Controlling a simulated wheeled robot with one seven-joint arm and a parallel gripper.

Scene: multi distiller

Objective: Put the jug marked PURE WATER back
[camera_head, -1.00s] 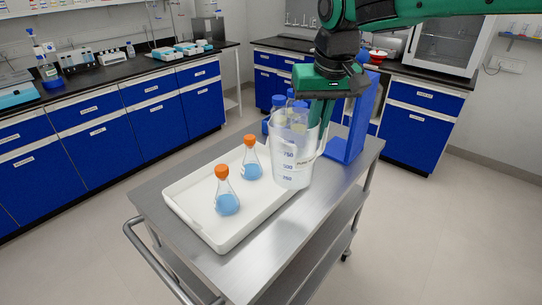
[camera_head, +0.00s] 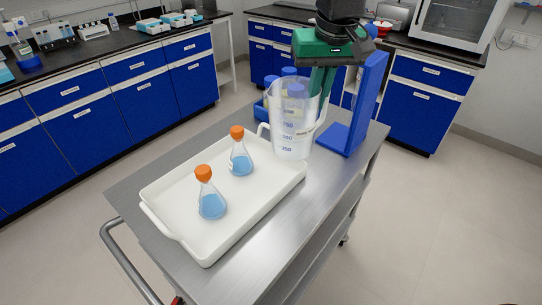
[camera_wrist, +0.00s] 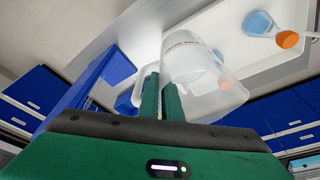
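The jug (camera_head: 290,137) is clear, with volume marks and a small label whose words are too small to read in the head view. It is upright at the tray's far right end; I cannot tell if its base touches anything. My gripper (camera_head: 316,108) reaches down at its right side, fingers close together on the handle side. In the wrist view, the fingers (camera_wrist: 161,97) lie against the jug (camera_wrist: 190,62), and its label shows. The grip itself is partly hidden.
A white tray (camera_head: 227,236) holds two orange-capped flasks of blue liquid (camera_head: 211,206) (camera_head: 240,165) on a steel cart (camera_head: 290,222). A tall blue stand (camera_head: 366,108) rises right of the jug. Blue-capped bottles (camera_head: 270,82) stand behind it. The cart's right strip is clear.

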